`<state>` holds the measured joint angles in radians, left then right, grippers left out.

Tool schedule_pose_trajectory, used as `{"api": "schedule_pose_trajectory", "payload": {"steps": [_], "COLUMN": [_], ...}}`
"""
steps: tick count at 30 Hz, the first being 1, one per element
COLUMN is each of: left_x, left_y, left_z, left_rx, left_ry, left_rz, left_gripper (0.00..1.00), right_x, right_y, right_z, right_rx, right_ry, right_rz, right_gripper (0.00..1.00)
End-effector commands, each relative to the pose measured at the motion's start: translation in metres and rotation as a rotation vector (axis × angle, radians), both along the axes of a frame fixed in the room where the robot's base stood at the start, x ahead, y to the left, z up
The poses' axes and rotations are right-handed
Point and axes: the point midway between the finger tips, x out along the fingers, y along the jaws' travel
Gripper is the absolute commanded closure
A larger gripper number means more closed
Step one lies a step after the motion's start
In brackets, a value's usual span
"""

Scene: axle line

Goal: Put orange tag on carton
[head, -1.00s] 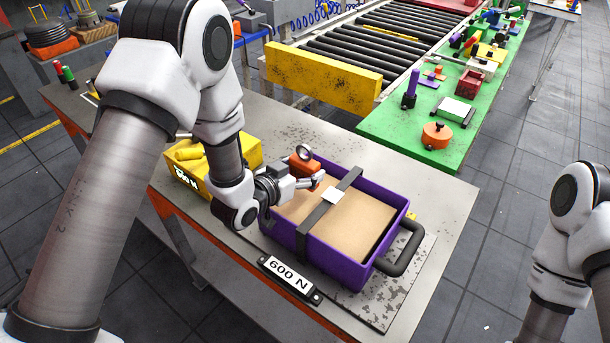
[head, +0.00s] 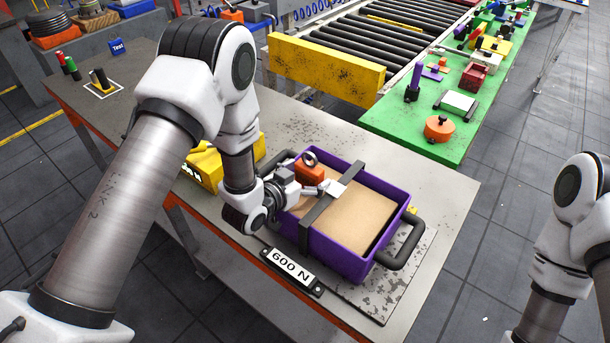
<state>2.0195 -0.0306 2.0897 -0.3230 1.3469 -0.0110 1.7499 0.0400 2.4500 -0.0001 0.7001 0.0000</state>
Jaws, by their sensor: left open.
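The brown carton (head: 352,222) lies in a purple tray (head: 347,262) with a black strap across it. The orange tag (head: 309,173), a small block with a dark ring on top, is at the tray's far left, over the carton. My left gripper (head: 326,188) is open, just in front of the tag and low over the carton. Whether its fingers touch the tag is unclear. A white patch (head: 337,188) on the strap lies by the fingertips. My right arm shows at the right edge; its gripper is out of view.
A yellow box (head: 203,166) stands left of the tray, partly behind my left arm. A "600 N" plate (head: 290,272) lies in front. Beyond are a roller conveyor (head: 360,50) and a green bench (head: 385,128) with several parts. The table's right side is clear.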

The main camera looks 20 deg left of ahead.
Motion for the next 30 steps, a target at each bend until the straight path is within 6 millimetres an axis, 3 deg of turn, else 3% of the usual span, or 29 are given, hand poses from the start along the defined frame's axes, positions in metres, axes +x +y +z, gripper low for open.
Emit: {"api": "schedule_pose_trajectory", "payload": {"steps": [5, 14, 18, 30], "left_x": [-0.016, -0.084, -0.103, -0.108], "left_y": [0.006, 0.031, 0.039, 0.040], "left_z": [0.004, 0.026, 0.035, 0.037], "left_rx": [0.000, -0.006, -0.002, 0.000], "left_ry": [0.001, 0.002, 0.001, 0.000], "left_rz": [0.001, 0.004, 0.003, -0.001], "left_gripper": [0.03, 0.03, 0.03, 0.03], "right_x": [0.000, 0.000, 0.000, 0.000], "right_y": [0.000, 0.000, 0.000, 0.000], "right_z": [-0.006, -0.030, -0.028, -0.028], "right_rx": [0.000, 0.000, 0.000, 0.000], "right_ry": [0.000, 0.000, 0.000, 0.000], "right_rz": [0.000, 0.000, 0.000, 0.000], "right_gripper": [1.00, 1.00, 1.00, 1.00]}}
